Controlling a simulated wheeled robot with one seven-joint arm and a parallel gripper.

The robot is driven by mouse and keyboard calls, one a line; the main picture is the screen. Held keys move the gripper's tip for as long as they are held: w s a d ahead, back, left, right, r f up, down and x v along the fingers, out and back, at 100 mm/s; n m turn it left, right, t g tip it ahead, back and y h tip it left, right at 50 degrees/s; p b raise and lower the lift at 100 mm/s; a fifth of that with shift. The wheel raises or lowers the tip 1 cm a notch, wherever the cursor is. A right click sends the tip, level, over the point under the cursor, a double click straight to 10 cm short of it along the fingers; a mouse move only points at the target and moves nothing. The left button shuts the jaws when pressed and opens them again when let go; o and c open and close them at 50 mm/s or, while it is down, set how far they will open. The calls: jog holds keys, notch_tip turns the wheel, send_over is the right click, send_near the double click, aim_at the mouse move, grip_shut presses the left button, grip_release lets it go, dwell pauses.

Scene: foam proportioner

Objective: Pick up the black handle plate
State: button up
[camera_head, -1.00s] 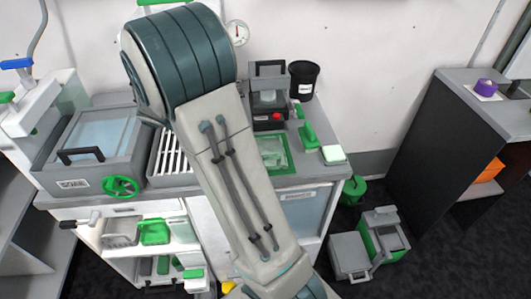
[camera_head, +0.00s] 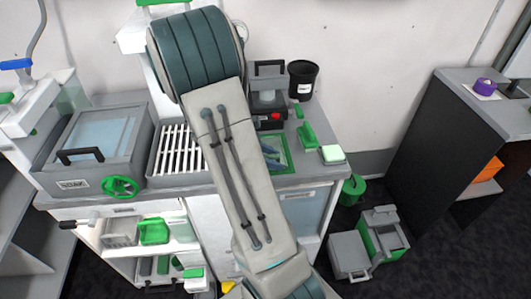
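A black handle (camera_head: 80,155) stands on the lid of the grey box (camera_head: 50,172) at the left of the bench. Another black handle (camera_head: 268,66) forms an upright frame on the small machine at the back. I cannot tell which one belongs to the black handle plate. My arm crosses the middle of the picture and covers part of the bench. My gripper is hidden behind it. A dark bluish shape shows beside the arm over the green-rimmed tray (camera_head: 288,166); I cannot tell what it is.
A slatted grey rack (camera_head: 180,150) lies beside the box, next to my arm. A green wheel (camera_head: 121,187) sticks out from the box front. A black cup (camera_head: 302,80) and a green-handled tool (camera_head: 308,135) stand at the right. Grey-green bins (camera_head: 370,243) sit on the floor.

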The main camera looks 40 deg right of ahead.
grip_shut()
jog(key=shift+r, duration=0.1)
